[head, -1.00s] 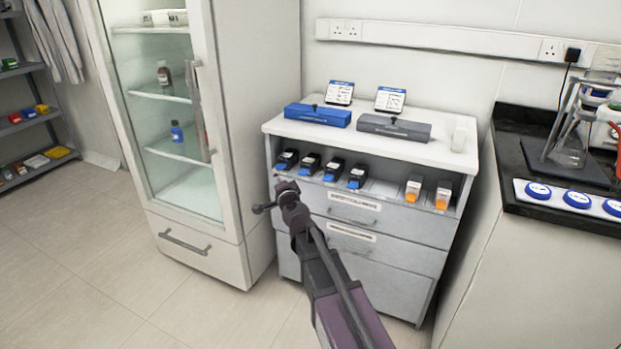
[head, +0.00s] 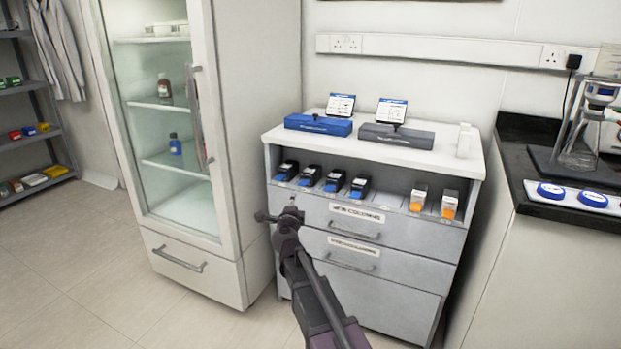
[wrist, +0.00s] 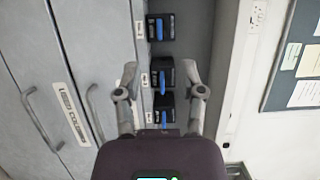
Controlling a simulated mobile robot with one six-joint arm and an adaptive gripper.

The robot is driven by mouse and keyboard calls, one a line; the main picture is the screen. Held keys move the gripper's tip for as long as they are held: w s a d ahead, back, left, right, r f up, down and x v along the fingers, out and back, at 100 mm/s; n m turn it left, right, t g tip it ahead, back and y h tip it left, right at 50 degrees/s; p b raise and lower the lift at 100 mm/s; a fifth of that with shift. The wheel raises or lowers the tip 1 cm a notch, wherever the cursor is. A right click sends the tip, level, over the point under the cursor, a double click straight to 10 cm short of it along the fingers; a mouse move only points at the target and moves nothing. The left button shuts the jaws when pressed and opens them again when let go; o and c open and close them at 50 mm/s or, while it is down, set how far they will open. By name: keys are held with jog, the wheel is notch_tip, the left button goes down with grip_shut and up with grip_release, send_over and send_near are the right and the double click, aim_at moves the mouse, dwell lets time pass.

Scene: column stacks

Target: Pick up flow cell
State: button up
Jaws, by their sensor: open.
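Several black cartridges with blue fronts stand in a row in the open shelf of the grey cabinet; the leftmost (head: 286,170) and the rightmost (head: 360,187) show in the head view. Two white-and-orange pieces, one here (head: 418,197), stand to their right. I cannot tell for sure which of these is the flow cell. My gripper (head: 279,216) is open and empty in front of the cabinet, below the row's left end. In the wrist view my gripper (wrist: 160,76) has its fingers spread either side of a black-and-blue cartridge (wrist: 162,74), apart from it.
A blue box (head: 318,124) and a grey box (head: 397,136) lie on the cabinet top, with cards behind. Labelled drawers (head: 352,226) are below the shelf. A glass-door fridge (head: 172,150) stands close at left. A dark bench (head: 550,180) with glassware is at right.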

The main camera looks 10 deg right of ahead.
aim_at(299, 185)
jog(key=shift+w, duration=0.15)
jog(key=x, duration=0.8)
jog(key=shift+w, duration=0.2)
jog(key=shift+d, duration=0.15)
jog(key=shift+x, duration=2.55)
jog(key=shift+d+f, duration=0.1)
jog(key=shift+d, duration=0.1)
jog(key=shift+s, duration=0.1)
grip_shut()
